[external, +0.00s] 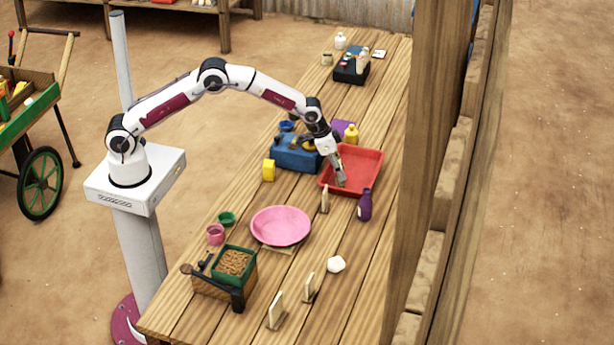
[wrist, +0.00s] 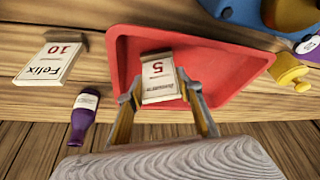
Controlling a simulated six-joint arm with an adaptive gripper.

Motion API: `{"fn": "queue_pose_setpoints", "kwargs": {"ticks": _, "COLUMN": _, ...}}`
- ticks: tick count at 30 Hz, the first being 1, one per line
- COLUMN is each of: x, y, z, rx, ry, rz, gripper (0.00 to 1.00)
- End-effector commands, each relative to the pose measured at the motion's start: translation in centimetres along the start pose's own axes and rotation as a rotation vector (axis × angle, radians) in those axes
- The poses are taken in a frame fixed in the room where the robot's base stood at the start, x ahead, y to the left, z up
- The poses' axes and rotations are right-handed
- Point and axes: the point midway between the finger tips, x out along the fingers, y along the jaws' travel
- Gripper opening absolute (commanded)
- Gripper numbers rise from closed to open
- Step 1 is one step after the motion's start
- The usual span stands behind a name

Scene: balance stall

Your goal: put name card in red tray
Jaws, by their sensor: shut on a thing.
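My gripper (external: 340,180) is over the near part of the red tray (external: 365,172) in the external view. In the wrist view my gripper (wrist: 161,94) is shut on a white name card (wrist: 158,72) with a red band and a 5. The held card is over the red tray (wrist: 215,62), near the tray's front side; I cannot tell whether it touches the tray floor. A second name card (wrist: 50,62), reading Felix 10, is outside the tray on the table. It also stands beside the tray in the external view (external: 325,201).
A purple bottle (external: 365,205) stands close to the tray's front corner. A yellow bottle (external: 351,134) and a blue balance (external: 297,154) are beside the tray. A pink plate (external: 281,226) and two more cards (external: 276,312) (external: 309,288) are nearer the table's front.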

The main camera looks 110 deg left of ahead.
Motion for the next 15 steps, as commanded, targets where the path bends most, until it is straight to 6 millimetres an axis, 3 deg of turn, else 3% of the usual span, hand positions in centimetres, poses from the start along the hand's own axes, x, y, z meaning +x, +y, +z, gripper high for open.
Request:
{"fn": "queue_pose_setpoints", "kwargs": {"ticks": 9, "x": 0.28, "y": 0.00, "z": 0.13, "rx": 0.000, "ry": -0.001, "rz": 0.000, "gripper": 0.14}}
{"fn": "queue_pose_setpoints", "kwargs": {"ticks": 10, "x": 0.26, "y": 0.00, "z": 0.11, "rx": 0.000, "ry": 0.000, "rz": 0.000, "gripper": 0.43}}
{"fn": "queue_pose_setpoints", "kwargs": {"ticks": 11, "x": 0.25, "y": 0.00, "z": 0.11, "rx": 0.000, "ry": 0.000, "rz": 0.000, "gripper": 0.51}}
{"fn": "queue_pose_setpoints", "kwargs": {"ticks": 15, "x": 0.25, "y": 0.00, "z": 0.11, "rx": 0.000, "ry": 0.000, "rz": 0.000, "gripper": 0.52}}
